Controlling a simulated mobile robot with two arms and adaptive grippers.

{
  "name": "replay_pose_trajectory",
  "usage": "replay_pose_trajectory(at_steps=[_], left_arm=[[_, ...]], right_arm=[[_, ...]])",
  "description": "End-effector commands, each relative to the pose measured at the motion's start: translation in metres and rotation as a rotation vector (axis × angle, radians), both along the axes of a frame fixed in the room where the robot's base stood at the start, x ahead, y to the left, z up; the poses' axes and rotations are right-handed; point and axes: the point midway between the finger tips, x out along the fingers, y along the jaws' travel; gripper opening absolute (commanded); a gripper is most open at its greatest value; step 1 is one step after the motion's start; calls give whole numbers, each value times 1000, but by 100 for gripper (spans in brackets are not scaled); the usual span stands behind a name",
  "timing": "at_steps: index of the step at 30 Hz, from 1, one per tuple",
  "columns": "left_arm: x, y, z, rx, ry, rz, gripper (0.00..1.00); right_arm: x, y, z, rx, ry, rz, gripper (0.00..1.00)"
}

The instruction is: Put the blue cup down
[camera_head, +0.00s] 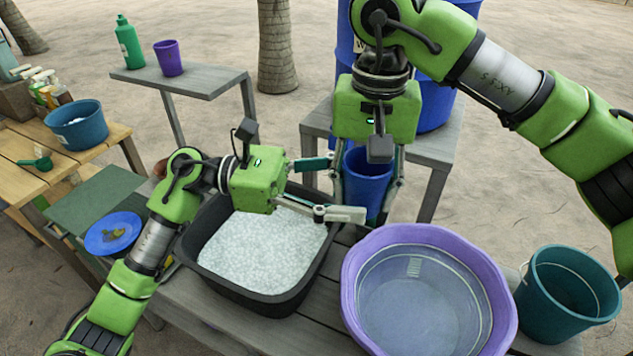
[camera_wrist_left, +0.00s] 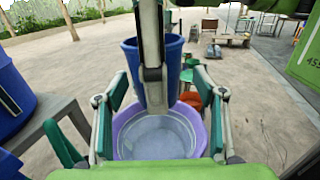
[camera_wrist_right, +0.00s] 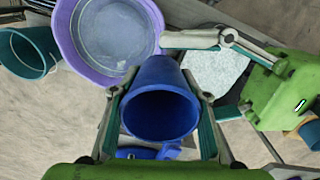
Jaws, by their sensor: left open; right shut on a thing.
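The blue cup (camera_head: 368,184) is between the fingers of my right gripper (camera_head: 372,190), which is shut on it. In the right wrist view the cup (camera_wrist_right: 159,100) shows its open mouth and looks empty inside. In the head view it hangs beyond the tub of white grains, in front of a grey stand. My left gripper (camera_head: 330,188) is open and points right, its fingers over the far right part of that tub and close to the cup. In the left wrist view the cup (camera_wrist_left: 152,75) shows beyond the open fingers, partly hidden by a finger of the right gripper.
A black tub (camera_head: 268,300) of white grains and a purple basin (camera_head: 497,290) stand on the grey slatted table. A teal bucket (camera_head: 565,297) is at right. A grey stand (camera_head: 440,150) holds a large blue barrel (camera_head: 436,105). A blue plate (camera_head: 97,238) sits at left.

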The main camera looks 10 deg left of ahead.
Motion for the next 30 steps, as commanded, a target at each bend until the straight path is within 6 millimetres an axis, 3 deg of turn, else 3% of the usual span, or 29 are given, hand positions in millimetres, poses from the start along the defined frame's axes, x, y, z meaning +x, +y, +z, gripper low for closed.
replay_pose_trajectory(at_steps=[6,17,22,24,25,27,30], left_arm=[[0,-23,0,-1,0,0,63],[1,-28,0,-1,1,2,63],[0,-28,0,-1,1,1,22],[0,-28,0,0,1,-1,21],[0,-28,0,-1,1,-1,21],[-1,-28,0,-1,1,-2,21],[0,-28,0,-1,1,-1,21]], right_arm=[[0,0,0,0,0,0,21],[0,0,0,0,0,0,21],[0,0,0,0,-1,0,21],[1,0,0,0,-2,-1,21],[1,0,0,0,-2,-2,44],[1,0,0,1,-2,-2,62],[0,0,0,0,-1,-1,62]])
